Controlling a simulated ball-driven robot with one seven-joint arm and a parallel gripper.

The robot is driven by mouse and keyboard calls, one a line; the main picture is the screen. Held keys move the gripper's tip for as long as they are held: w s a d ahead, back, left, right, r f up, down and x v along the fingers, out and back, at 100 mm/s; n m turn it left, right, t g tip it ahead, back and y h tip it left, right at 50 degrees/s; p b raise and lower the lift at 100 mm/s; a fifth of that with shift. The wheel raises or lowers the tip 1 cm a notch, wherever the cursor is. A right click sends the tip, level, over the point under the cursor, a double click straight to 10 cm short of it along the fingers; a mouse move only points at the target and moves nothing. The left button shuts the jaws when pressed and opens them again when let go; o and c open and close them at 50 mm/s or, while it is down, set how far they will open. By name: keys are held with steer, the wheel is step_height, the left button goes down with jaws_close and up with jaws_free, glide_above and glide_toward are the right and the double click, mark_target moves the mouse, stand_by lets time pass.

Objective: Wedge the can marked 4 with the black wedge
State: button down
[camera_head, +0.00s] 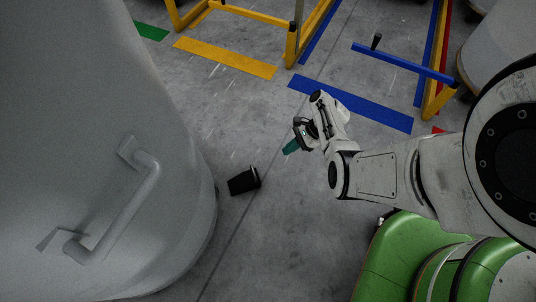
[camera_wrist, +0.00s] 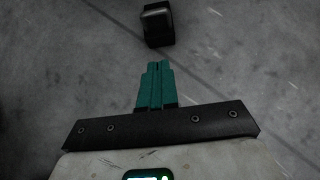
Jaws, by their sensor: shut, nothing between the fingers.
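The black wedge (camera_head: 244,181) lies on the concrete floor in the head view, beside the foot of a large pale grey can (camera_head: 160,120) at the left. I see no number on the part of this can in view. My gripper (camera_head: 291,147) with its teal fingers is up and to the right of the wedge, apart from it. In the wrist view the fingers of my gripper (camera_wrist: 155,84) are shut together and empty.
The can has a bent handle (camera_head: 125,205) on its side. Yellow frames (camera_head: 290,45) and a blue bar (camera_head: 402,63) stand at the back. Blue floor tape (camera_head: 350,103) and yellow tape (camera_head: 225,57) mark the floor. Another can (camera_head: 500,40) stands at the upper right. The floor around the wedge is clear.

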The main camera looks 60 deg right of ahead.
steer(key=w+a+r+b+x, duration=0.1)
steer(key=b+x, duration=0.5)
steer(key=x, duration=0.6)
steer(key=shift+w+a+r, duration=0.25)
steer(key=shift+a+r, duration=0.05)
steer(key=shift+a, duration=0.1)
